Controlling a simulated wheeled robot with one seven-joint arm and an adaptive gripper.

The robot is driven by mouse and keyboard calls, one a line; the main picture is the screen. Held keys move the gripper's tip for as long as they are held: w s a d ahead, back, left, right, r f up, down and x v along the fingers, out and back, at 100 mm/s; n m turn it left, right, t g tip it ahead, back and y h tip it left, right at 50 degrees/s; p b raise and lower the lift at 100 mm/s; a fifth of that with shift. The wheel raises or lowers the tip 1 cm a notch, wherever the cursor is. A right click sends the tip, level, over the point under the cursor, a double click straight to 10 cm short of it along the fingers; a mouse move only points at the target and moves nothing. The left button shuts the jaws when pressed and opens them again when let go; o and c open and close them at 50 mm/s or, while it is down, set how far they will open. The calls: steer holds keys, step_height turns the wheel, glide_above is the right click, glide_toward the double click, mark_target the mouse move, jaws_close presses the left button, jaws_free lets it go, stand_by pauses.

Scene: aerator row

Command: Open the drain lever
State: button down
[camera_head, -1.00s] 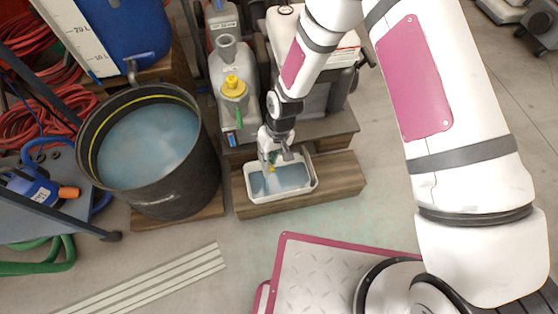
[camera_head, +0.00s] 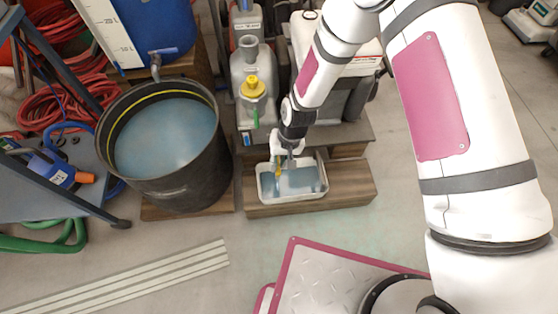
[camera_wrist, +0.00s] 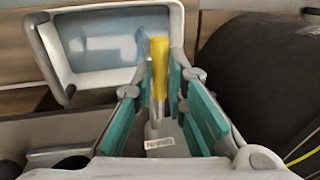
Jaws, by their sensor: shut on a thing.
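The lever (camera_wrist: 159,65) is a yellow handle, seen in the wrist view just in front of a pale tray. My gripper (camera_wrist: 166,84) has its teal-padded fingers closed on the two sides of it. Below the handle a pale grey stem and a small white label (camera_wrist: 159,143) show; the label is too blurred to read surely. In the head view my gripper (camera_head: 283,165) is low at the left part of the tray, with a bit of yellow showing at its fingers. The fingers hide much of the lever there.
The white tray (camera_head: 323,172) holds bluish water and stands on a wooden plank (camera_head: 352,190). A large black tub (camera_head: 180,197) of water is to the left. Open floor lies in front.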

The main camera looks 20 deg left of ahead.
steer(key=c, duration=1.6)
jaws_free()
step_height(320, 180, up, 12)
steer(key=d, duration=0.2)
steer(key=shift+w, duration=0.45)
steer(key=shift+f, duration=0.15)
